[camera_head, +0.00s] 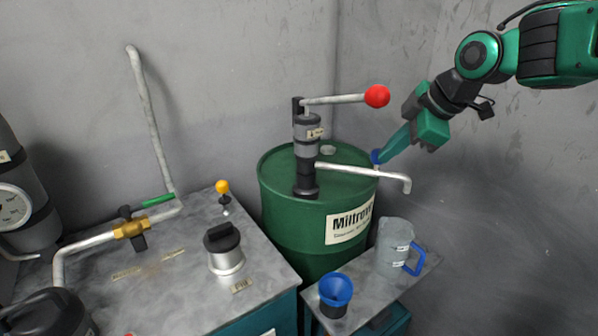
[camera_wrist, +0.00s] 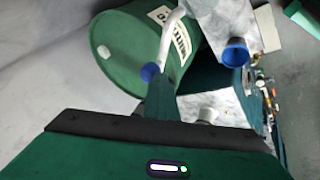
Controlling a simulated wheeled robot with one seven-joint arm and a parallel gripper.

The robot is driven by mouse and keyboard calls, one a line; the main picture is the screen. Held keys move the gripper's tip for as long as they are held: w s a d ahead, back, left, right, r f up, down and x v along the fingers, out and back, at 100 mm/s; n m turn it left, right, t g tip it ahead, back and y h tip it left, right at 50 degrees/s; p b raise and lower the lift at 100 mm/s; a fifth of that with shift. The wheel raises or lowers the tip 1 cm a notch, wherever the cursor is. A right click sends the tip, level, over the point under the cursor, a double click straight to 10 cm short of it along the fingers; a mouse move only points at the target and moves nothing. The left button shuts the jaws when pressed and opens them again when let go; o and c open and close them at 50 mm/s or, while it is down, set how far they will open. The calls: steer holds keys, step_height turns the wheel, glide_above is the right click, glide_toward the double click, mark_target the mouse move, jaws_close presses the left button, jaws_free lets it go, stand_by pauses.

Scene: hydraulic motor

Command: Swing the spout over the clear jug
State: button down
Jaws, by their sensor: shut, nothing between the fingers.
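The pale spout (camera_head: 345,171) runs right from the pump (camera_head: 306,150) on the green drum and ends in a down-turned tip. A blue knob (camera_head: 376,156) stands on the spout; a blue knob also shows in the wrist view (camera_wrist: 150,72). The clear jug (camera_head: 393,243), with a blue handle, stands on a small grey shelf. The spout tip appears above the jug in the head view; I cannot tell if it is directly over the opening. My gripper (camera_head: 383,156) is shut and empty, its fingertips beside the blue knob. Whether they touch is unclear.
The green drum (camera_head: 283,223) carries a pump lever with a red ball (camera_head: 377,96). A blue-topped container (camera_head: 336,292) stands left of the jug on the shelf (camera_head: 373,290). A metal bench (camera_head: 190,275) with pipes and a valve is at left. Open space lies right of the drum.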

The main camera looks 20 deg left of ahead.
steer(key=s+f+v, duration=0.1)
steer(key=s+v, duration=0.1)
steer(key=v, duration=1)
steer(key=shift+s+d, duration=0.25)
steer(key=shift+d, duration=0.2)
steer(key=s+d+f+m+h, duration=0.15)
steer(key=d+f+m, duration=0.25)
steer(key=d, duration=0.5)
steer(key=s+d+f+m+h, duration=0.1)
steer(key=s+d+f+m, duration=0.15)
steer(key=d+m, duration=0.45)
steer(key=s+d+f+m+h, duration=0.15)
steer(key=d+f, duration=0.25)
steer(key=d, duration=0.7)
steer(key=s+d+f+m+g+h, duration=0.1)
steer(key=s+d+f+m, duration=0.5)
steer(key=s, duration=0.4)
steer(key=s+d+f+m+g, duration=0.2)
steer(key=s+d+f+m, duration=0.4)
steer(key=s+d+m, duration=0.3)
steer(key=s, duration=0.2)
steer(key=shift+s+h, duration=0.3)
steer(key=shift+h, duration=0.1)
